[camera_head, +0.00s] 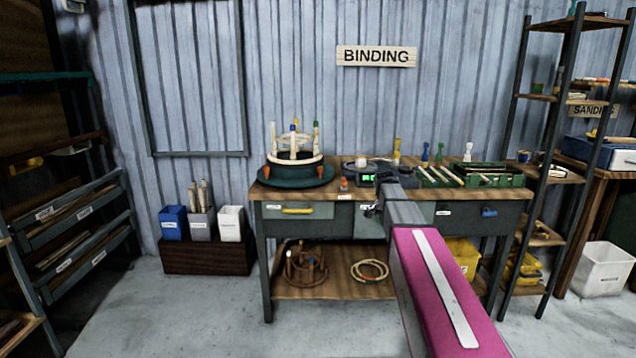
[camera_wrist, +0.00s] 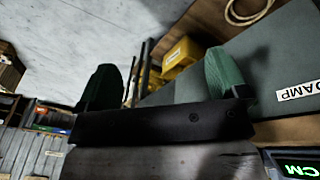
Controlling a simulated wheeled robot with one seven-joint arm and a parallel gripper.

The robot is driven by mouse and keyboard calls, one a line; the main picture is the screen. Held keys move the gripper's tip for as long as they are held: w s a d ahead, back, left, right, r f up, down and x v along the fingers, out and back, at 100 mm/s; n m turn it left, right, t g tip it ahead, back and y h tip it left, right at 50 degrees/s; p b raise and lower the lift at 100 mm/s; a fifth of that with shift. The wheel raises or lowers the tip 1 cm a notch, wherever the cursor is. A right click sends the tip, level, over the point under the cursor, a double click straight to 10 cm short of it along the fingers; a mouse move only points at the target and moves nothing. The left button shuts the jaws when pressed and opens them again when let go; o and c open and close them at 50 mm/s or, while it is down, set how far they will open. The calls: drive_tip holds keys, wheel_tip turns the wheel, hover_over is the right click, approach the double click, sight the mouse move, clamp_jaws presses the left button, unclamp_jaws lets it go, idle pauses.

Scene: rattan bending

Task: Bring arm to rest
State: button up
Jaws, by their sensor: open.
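My pink-covered arm reaches from the lower right of the head view toward the middle of the workbench (camera_head: 330,197). My gripper (camera_wrist: 167,78) shows in the wrist view with its two green fingers spread wide and nothing between them. In the head view the end of my arm lies at the bench's front edge, and my gripper's fingers are too small and dark there to make out clearly. In the wrist view a dark green drawer front (camera_wrist: 270,65) with a label ending in "AMP" lies close by the right finger.
A green-lit display (camera_head: 369,177) stands on the bench close to my arm's end. A round stand with a rattan frame (camera_head: 295,155) is at the left, a green tray (camera_head: 480,176) at the right. A shelf rack (camera_head: 552,130) stands right. The floor (camera_head: 190,315) before the bench is clear.

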drive_tip(key=s+a+f+n+y, duration=0.1)
drive_tip(key=s+a+f+n, duration=0.2)
drive_tip(key=s+f, duration=0.3)
drive_tip(key=s+a+f+n, duration=0.3)
drive_tip(key=s+f, duration=0.3)
drive_tip(key=s, duration=0.6)
drive_tip(key=s+a+f+n+y, duration=0.1)
drive_tip(key=s+a+f+n, duration=0.2)
drive_tip(key=s+f, duration=0.3)
drive_tip(key=s, duration=0.3)
drive_tip(key=shift+f+n+y, duration=0.3)
drive_tip(key=shift+f, duration=0.05)
